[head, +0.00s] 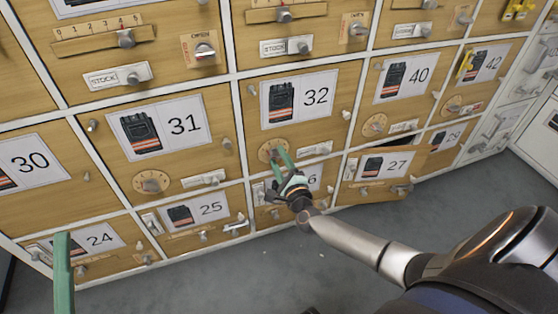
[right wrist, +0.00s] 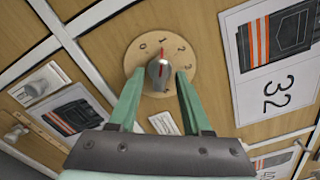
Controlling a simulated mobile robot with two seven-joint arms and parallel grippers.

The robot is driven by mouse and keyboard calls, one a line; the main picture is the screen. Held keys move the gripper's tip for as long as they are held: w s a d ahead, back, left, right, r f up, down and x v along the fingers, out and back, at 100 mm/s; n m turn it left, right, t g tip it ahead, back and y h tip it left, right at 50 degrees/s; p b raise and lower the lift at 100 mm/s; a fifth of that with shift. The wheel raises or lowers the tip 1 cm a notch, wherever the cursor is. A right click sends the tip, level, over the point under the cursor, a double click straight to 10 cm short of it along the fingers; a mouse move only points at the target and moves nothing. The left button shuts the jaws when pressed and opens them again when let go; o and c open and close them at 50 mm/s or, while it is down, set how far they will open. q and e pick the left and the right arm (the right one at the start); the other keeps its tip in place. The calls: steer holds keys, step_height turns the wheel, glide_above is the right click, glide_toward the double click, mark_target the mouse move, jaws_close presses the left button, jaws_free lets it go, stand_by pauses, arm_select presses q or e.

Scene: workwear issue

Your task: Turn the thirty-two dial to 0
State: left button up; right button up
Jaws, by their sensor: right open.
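The thirty-two door (head: 300,97) has a label with a dark garment with orange bands, also seen in the right wrist view (right wrist: 272,92). Its round wooden dial (head: 271,149) sits at the door's lower left. In the right wrist view, the dial's grey knob (right wrist: 158,70) has a red line that points at about 1, with 0 one mark to the left. My right gripper (right wrist: 158,78) is open, its green fingers on either side of the knob; I cannot tell whether they touch it. Part of my left gripper (head: 63,262), a green finger, shows at lower left; its opening is hidden.
Below are the twenty-five door (head: 190,215) and the twenty-seven front (head: 395,167), which seems to stand out a little. A dark gap shows by the twenty-eight door (head: 452,137). The grey floor (head: 260,285) in front is mostly clear.

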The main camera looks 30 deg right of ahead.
steer(key=shift+c, duration=0.4)
jaws_close()
steer(key=n+p, duration=0.2)
steer(key=n, duration=0.1)
steer(key=shift+r, duration=0.15)
steer(key=n+p, duration=0.1)
steer(key=n, duration=0.2)
steer(key=shift+n+p, duration=0.4)
steer(key=shift+n, duration=0.5)
